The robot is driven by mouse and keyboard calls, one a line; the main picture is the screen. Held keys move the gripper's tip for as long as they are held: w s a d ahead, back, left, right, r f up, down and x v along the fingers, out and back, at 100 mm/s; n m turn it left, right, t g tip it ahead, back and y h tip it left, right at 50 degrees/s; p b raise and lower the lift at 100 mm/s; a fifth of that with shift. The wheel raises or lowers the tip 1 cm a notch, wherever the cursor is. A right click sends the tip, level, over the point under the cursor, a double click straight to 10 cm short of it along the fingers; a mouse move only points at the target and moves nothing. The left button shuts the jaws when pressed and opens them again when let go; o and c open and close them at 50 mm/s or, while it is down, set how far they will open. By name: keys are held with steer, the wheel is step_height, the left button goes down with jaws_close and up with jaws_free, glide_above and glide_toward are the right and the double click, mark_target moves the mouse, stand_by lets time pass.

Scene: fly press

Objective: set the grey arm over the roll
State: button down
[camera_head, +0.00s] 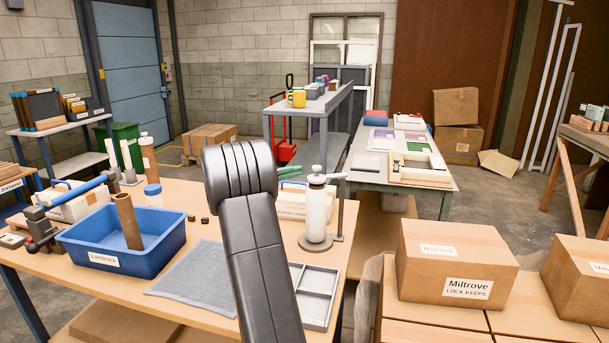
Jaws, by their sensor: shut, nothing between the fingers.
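The roll (316,212) is a white upright cylinder on a round grey base, with a pale knob at its top. A thin grey post stands just right of it. The short grey arm (335,176) runs from the post's top towards the roll's top; I cannot tell whether it lies over the roll or beside it. My gripper (291,172) shows only as green fingertips past my dark arm, left of the roll's top. It is shut, holding nothing, and apart from the grey arm in the picture. My arm hides the rest of it.
The wooden bench carries a blue bin (110,262) with a brown tube, a grey cloth (195,283), a divided tray (318,287) and a white box (293,208) behind the roll. Cartons (455,262) stand to the right. A green-grey table is behind.

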steer(key=a, duration=0.4)
steer(key=shift+w+f, duration=0.2)
steer(key=shift+w, duration=0.1)
steer(key=shift+d, duration=0.1)
